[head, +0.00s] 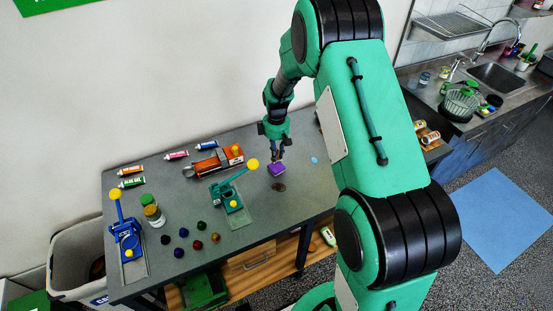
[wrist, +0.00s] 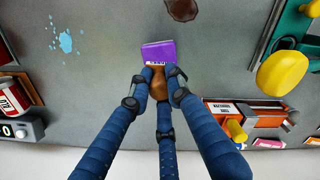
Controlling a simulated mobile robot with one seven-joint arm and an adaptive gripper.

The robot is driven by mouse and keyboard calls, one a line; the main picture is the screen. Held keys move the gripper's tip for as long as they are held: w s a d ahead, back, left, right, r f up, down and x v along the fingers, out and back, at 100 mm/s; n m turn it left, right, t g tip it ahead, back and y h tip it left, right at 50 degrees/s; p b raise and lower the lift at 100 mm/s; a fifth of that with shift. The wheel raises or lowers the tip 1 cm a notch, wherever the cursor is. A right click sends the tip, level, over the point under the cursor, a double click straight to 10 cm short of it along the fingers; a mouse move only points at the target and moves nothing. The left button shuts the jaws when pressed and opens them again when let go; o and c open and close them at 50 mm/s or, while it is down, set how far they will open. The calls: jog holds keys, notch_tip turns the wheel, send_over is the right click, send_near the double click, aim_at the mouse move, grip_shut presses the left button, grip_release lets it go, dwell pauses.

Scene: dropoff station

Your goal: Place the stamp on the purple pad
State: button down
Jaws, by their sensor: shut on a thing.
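The purple pad (head: 277,170) lies on the grey table below my gripper (head: 276,153). In the wrist view the purple pad (wrist: 158,52) shows just beyond the fingertips, with a pale label along its near edge. My gripper (wrist: 158,88) is shut on the stamp (wrist: 157,80), whose brown, rounded part shows between the fingers. The stamp overlaps the pad's near edge in the wrist view. Its lower end is hidden, and I cannot tell whether it touches the pad. In the head view the stamp is too small to make out.
A green press (head: 231,199) with a yellow-knobbed lever stands left of the pad, and an orange-brown machine (head: 218,160) behind it. A brown stain (head: 279,187) and blue splash (head: 314,160) mark the table nearby.

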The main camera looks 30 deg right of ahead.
jog(key=shift+f, duration=1.55)
jog(key=shift+f, duration=0.15)
jog(key=c, duration=1.6)
grip_release()
notch_tip(320, 180, up, 12)
jog(key=shift+r+p, duration=0.15)
jog(key=shift+p, duration=0.2)
